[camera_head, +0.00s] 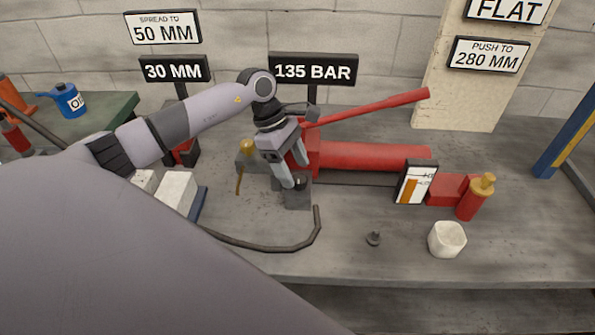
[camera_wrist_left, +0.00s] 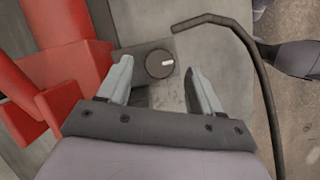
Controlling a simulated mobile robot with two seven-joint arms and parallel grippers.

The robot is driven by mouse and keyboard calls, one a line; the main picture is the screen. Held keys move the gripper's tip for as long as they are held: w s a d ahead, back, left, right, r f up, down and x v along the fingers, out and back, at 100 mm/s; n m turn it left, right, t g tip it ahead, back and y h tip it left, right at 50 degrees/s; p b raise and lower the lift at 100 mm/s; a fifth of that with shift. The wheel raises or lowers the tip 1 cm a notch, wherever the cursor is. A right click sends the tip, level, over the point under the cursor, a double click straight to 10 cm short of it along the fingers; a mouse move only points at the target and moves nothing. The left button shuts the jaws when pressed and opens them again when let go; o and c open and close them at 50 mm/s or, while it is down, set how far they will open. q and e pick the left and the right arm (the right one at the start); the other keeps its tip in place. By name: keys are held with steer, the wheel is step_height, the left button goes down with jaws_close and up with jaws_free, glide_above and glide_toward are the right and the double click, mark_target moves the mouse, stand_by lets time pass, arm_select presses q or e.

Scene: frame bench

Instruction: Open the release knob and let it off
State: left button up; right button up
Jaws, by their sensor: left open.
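The release knob (camera_wrist_left: 159,64) is a dark round knob with a white mark, on a grey block (camera_wrist_left: 132,54) beside the red pump. In the head view the block (camera_head: 297,199) shows below the gripper, and the knob is partly hidden by the fingers. My left gripper (camera_head: 293,186) is open and points down at the knob. In the left wrist view its two fingers (camera_wrist_left: 157,72) stand apart on either side of the knob, with gaps between. The red pump (camera_head: 370,157) has a long red handle (camera_head: 372,107) raised to the right. My right gripper is not in view.
A black hose (camera_head: 265,247) curves across the bench front. A 135 BAR sign (camera_head: 313,70) stands behind.

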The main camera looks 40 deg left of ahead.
arm_select(q)
steer(key=shift+x, duration=1.1)
steer(key=c, duration=1.1)
steer(key=shift+o, duration=0.2)
